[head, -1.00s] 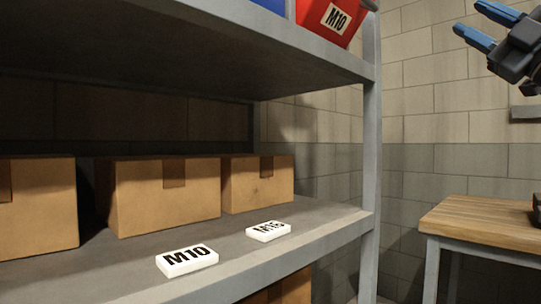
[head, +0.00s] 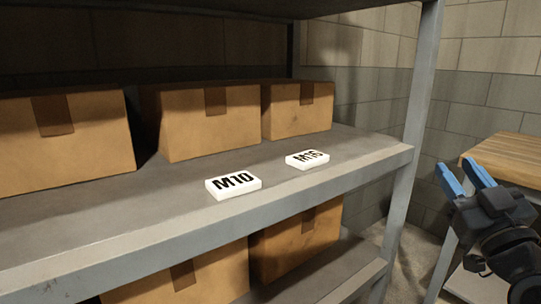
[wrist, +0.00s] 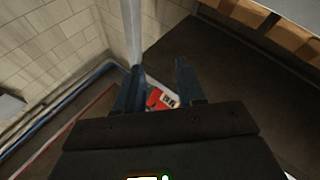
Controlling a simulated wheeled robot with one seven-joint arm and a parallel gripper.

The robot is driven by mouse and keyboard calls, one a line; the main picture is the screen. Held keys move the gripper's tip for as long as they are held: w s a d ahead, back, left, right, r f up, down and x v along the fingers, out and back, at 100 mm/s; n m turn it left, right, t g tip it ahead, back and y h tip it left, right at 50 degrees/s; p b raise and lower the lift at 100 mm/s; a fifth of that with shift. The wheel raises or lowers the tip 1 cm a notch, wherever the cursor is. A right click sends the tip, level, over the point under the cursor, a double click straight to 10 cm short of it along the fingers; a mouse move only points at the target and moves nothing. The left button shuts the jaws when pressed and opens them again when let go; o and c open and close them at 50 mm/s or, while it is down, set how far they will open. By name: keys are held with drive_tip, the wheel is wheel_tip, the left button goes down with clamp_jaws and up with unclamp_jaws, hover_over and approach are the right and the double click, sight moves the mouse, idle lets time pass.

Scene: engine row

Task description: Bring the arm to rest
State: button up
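My gripper (head: 460,168) is at the right of the head view, with its blue fingers pointing up and to the left. It is in front of the wooden-topped bench (head: 515,165) and to the right of the shelf's grey post (head: 412,130). In the wrist view my gripper (wrist: 160,68) shows its two dark blue fingers apart with nothing held between them. Beyond the fingers there, a red bin (wrist: 154,97) with a white label is partly hidden.
The grey shelf (head: 110,240) carries several cardboard boxes (head: 210,120). A white M10 tag (head: 232,188) and a white M16 tag (head: 307,160) lie near its front edge. More boxes (head: 300,240) stand on a lower level. A block wall (head: 480,110) closes the back right.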

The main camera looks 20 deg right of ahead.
drive_tip(key=s+a+f+m+g+y+p, duration=0.2)
drive_tip(key=s+a+f+g+p, duration=0.15)
drive_tip(key=s+a+f, duration=1.05)
drive_tip(key=s+a+g+y+p, duration=0.1)
drive_tip(key=s+a+y, duration=0.1)
drive_tip(key=s, duration=0.8)
drive_tip(key=s+a+f+n+g+y+p, duration=0.1)
drive_tip(key=s+a, duration=0.3)
drive_tip(key=s, duration=0.6)
drive_tip(key=shift+s+a+f+n+g+y, duration=0.2)
drive_tip(key=shift+a+f+n+g+y, duration=0.15)
drive_tip(key=shift+g, duration=0.4)
